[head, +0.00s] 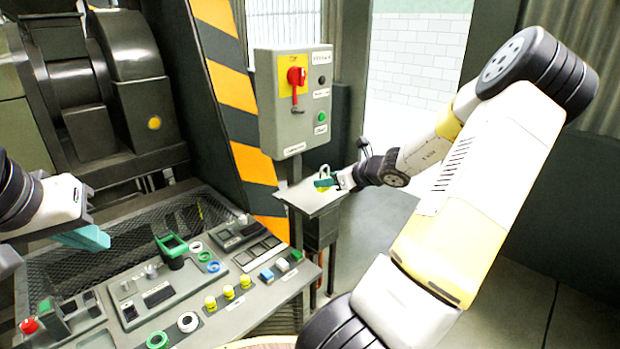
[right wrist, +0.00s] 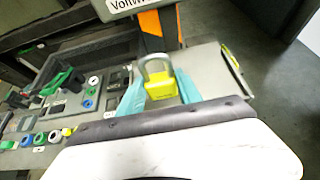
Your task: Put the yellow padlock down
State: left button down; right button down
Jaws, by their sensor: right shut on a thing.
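The yellow padlock (right wrist: 161,88) with its grey shackle sits between the two teal fingers of my right gripper (right wrist: 160,92) in the right wrist view. In the head view the padlock (head: 323,184) is small and partly hidden by a teal finger of my right gripper (head: 328,182). It is over or on the small grey shelf (head: 310,198) below the switch box; I cannot tell whether it touches. My left gripper (head: 82,238) is at the left over the console, its teal fingers seen side-on, and nothing shows in it.
A grey switch box (head: 293,100) with a red handle (head: 296,78) stands above the shelf. A sloping control console (head: 200,335) with several knobs and buttons fills the lower left. A yellow strip lies along the shelf's right side (right wrist: 231,58). Open floor lies to the right.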

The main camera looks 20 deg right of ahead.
jog(key=w+d, duration=0.1)
jog(key=w, duration=0.1)
jog(key=w+d, duration=0.4)
jog(key=w, duration=0.1)
jog(key=shift+w+d+f, duration=0.1)
jog(key=shift+d+f, duration=0.15)
jog(key=shift+f, duration=0.15)
jog(key=shift+w+d+f, duration=0.15)
jog(key=shift+f, duration=1.6)
jog(key=shift+f, duration=0.15)
jog(key=c, duration=0.8)
grip_release()
